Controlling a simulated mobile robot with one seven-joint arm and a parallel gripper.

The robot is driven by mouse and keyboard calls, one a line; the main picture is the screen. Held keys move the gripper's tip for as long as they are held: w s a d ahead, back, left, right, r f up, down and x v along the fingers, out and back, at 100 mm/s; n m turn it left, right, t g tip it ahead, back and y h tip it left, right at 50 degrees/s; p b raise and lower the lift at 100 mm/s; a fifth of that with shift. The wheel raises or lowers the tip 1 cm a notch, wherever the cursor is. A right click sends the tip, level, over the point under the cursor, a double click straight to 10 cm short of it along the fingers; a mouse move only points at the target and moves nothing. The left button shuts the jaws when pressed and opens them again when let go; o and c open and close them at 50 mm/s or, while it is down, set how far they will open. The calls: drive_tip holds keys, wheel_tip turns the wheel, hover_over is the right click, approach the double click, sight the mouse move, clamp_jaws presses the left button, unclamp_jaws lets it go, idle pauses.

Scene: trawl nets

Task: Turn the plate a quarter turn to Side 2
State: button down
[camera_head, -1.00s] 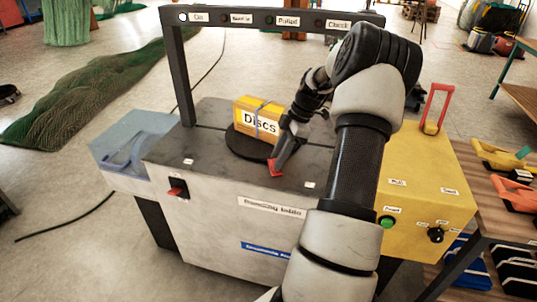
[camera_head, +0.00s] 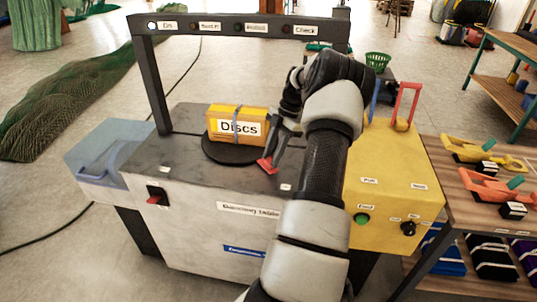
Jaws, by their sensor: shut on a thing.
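The round black plate (camera_head: 218,153) lies flat on the grey table top. A yellow box labelled "Discs" (camera_head: 222,141), with a blue band around it, stands upright on the plate, its label facing me. My gripper (camera_head: 270,156) reaches down from the right at the plate's near right edge, just right of the box. Its jaws are shut at the plate's edge, by a small red piece (camera_head: 266,164). I cannot tell whether this red piece is a fingertip or part of the plate. The far side of the plate is hidden by the box.
A dark frame with lamps and labels (camera_head: 240,27) spans the table's rear. A red switch (camera_head: 157,196) is on the front. A yellow cabinet (camera_head: 388,200) with a green button (camera_head: 361,219) adjoins at right, beside a wooden bench (camera_head: 470,215). The left table top is clear.

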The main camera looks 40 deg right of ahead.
drive_tip(key=shift+d, duration=0.2)
drive_tip(key=c, duration=1.4)
unclamp_jaws()
drive_tip(key=p+v, duration=0.1)
drive_tip(key=v, duration=0.6)
drive_tip(key=shift+r, duration=0.3)
